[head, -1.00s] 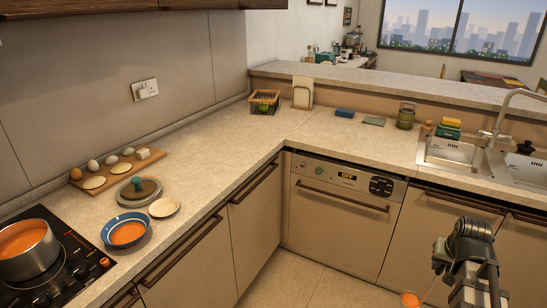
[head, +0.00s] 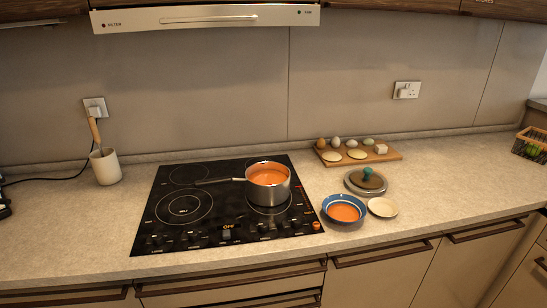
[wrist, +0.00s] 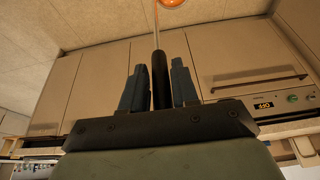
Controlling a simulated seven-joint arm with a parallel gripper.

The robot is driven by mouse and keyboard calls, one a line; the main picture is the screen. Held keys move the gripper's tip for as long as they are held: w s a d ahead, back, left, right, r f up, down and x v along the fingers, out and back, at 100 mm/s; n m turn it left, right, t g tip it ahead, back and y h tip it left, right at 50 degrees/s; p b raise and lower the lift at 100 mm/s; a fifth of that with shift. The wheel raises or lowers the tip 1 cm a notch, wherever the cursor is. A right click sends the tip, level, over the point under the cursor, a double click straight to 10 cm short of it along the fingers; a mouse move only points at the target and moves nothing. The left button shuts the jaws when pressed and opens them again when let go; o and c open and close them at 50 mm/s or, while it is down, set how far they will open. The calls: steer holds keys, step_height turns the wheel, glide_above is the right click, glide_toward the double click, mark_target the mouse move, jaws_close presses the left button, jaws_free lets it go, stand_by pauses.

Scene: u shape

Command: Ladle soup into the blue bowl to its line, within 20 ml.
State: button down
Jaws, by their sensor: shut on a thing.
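The blue bowl (head: 327,201) stands on the counter right of the hob with orange soup (head: 343,213) in it. Its line cannot be made out. A steel pot (head: 280,196) of orange soup (head: 267,174) sits on the right part of the hob, its handle pointing left. In the wrist view my gripper (wrist: 159,66) is shut on the dark handle of a ladle (wrist: 157,85). The ladle's bowl (wrist: 172,3) is cut off at the top edge and shows orange. My gripper is outside the head view, so its distance from the bowl cannot be told.
A cream saucer (head: 382,207) and a round lid with a green knob (head: 367,183) stand close beside the bowl. Behind is a board (head: 388,155) with eggs and other small items. A utensil crock (head: 106,168) stands left of the black hob (head: 150,225). The wrist view shows cabinet fronts (wrist: 105,75).

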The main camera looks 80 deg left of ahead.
stand_by(0.3)
